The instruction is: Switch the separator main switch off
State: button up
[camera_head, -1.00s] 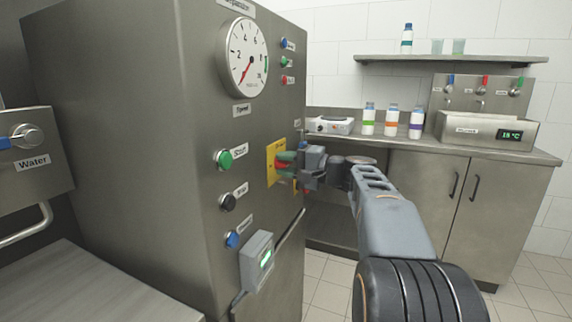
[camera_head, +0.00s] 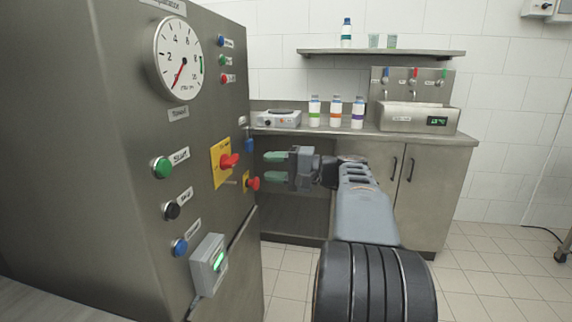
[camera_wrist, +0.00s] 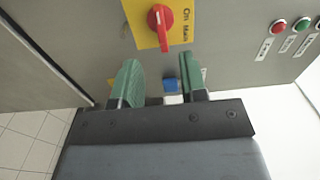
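The main switch is a red rotary knob (camera_head: 229,161) on a yellow plate (camera_head: 217,178) on the front of the steel separator cabinet (camera_head: 110,120). I cannot tell surely which position the knob points to. My gripper (camera_head: 268,167) is to the right of the switch in the head view, clear of it, with its two green fingers apart and nothing held. The wrist view also shows the open fingers (camera_wrist: 158,64), below the knob.
A second red knob (camera_head: 253,183) on yellow sits near the cabinet's right edge, close to my fingers. Green (camera_head: 162,167), black (camera_head: 171,210) and blue (camera_head: 180,246) buttons and a small grey box (camera_head: 208,264) are left of the switch. A counter (camera_head: 300,129) stands behind.

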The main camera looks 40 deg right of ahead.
jog(key=shift+v, duration=1.5)
jog(key=a+r+n+g+h+p, duration=0.1)
jog(key=a+g+h+p, duration=0.35)
jog(key=a+p, duration=0.8)
jog(key=s+a+r+n+g+h+p, duration=0.1)
jog(key=s+a+n+g+h+p, duration=0.1)
jog(key=s+p, duration=0.4)
jog(key=s+a+r+n+g+h+p, duration=0.1)
jog(key=s+a+n+g+h+p, duration=0.2)
jog(key=p, duration=0.8)
jog(key=s+a+n+h, duration=0.1)
jog(key=s+n+h, duration=0.1)
jog(key=s+n, duration=0.1)
jog(key=shift+a+r, duration=0.3)
jog(key=shift+h, duration=0.25)
